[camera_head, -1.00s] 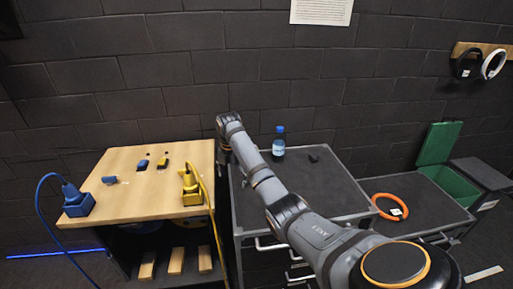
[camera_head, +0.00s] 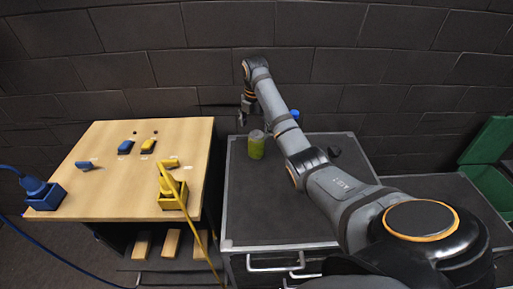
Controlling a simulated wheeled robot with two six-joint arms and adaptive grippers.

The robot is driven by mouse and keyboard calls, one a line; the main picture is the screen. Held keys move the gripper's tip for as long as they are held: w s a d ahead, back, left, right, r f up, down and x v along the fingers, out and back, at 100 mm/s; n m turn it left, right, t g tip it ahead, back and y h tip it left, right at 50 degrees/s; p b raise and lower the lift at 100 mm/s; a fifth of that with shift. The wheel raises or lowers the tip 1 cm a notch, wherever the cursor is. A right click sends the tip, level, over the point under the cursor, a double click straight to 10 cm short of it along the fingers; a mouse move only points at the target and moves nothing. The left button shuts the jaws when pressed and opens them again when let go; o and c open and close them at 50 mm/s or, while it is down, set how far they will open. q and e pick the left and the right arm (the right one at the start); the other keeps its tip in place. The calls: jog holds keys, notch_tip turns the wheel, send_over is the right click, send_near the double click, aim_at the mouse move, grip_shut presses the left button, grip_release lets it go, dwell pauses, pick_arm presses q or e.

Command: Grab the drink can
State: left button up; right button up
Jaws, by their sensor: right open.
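A green drink can (camera_head: 256,145) with a grey top stands upright on the dark top of the grey cabinet (camera_head: 270,213), near its back left. My right arm reaches in from the lower right across the cabinet. My right gripper (camera_head: 243,118) hangs at the arm's far end, above and slightly left of the can, near the cabinet's back left corner. It is open and looks apart from the can, with its fingers small and dark against the wall. My left gripper is out of view.
A blue bottle cap (camera_head: 295,114) shows behind my right arm. A small black object (camera_head: 334,152) lies to its right. A wooden table (camera_head: 116,196) with blue and yellow buttons (camera_head: 148,146) and plugs stands left. A green bin (camera_head: 490,180) is at right. The cabinet's front is clear.

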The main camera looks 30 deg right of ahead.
aim_at(256, 134)
jog(key=f, duration=0.2)
jog(key=d+f, duration=0.1)
jog(key=f, duration=0.1)
jog(key=shift+w, duration=0.35)
jog(key=shift+f, duration=0.2)
notch_tip(256, 134, down, 4)
jog(key=shift+s+a+r+p, duration=0.1)
jog(key=shift+s+r+p, duration=0.05)
jog(key=shift+p, duration=0.7)
jog(key=shift+f, duration=0.45)
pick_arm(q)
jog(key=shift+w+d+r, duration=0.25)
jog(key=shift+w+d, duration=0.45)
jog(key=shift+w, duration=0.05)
pick_arm(e)
jog(key=shift+r, duration=0.1)
jog(key=c, duration=0.9)
